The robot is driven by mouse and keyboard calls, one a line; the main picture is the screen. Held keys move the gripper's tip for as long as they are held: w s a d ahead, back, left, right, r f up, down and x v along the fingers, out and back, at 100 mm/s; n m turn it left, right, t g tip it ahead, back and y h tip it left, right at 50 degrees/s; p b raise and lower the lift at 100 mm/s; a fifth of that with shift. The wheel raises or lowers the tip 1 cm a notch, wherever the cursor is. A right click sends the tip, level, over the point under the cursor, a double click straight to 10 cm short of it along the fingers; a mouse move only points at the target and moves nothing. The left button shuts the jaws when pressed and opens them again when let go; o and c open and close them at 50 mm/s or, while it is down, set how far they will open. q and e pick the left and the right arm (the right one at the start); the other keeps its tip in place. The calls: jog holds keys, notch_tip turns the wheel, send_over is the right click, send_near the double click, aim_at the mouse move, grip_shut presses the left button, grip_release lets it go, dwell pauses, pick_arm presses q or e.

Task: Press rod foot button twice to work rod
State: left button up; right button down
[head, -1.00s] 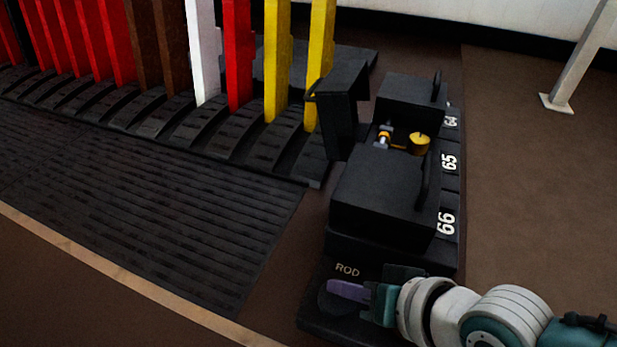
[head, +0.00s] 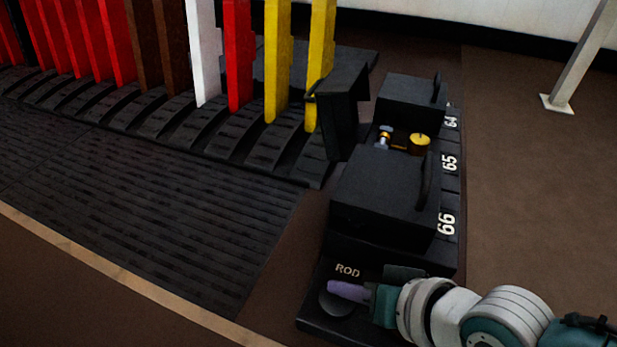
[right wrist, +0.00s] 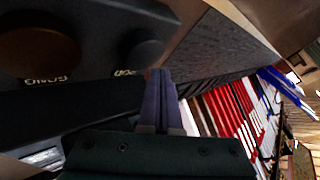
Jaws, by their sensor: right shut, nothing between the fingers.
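The rod foot button (head: 337,306) is a dark round disc below the white ROD label (head: 347,270) on a black base at the bottom of the head view. My right gripper (head: 332,286), with purple fingers, is shut and empty, and its tips overlap the disc's upper edge in the picture. I cannot tell whether they touch it. In the right wrist view the shut fingers (right wrist: 158,72) point toward the dark round button (right wrist: 141,45), close beside the upside-down ROD label (right wrist: 124,72). My left gripper is not in view.
A larger brown round button (right wrist: 38,50) with a GONG label is left in the right wrist view. Black boxes (head: 385,190) numbered 64 to 66 stand behind the ROD base. Coloured levers (head: 238,60) line the frame. Brown floor at right is mostly clear.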

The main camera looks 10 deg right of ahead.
dwell(0.3)
jog(key=shift+f, duration=0.45)
jog(key=shift+a+f, duration=0.15)
jog(key=shift+f, duration=0.35)
dwell(0.4)
jog(key=shift+s+f, duration=0.15)
jog(key=shift+f, duration=0.25)
dwell(0.5)
jog(key=shift+r+p, duration=0.95)
jog(key=shift+r, duration=0.35)
jog(key=shift+r, duration=0.1)
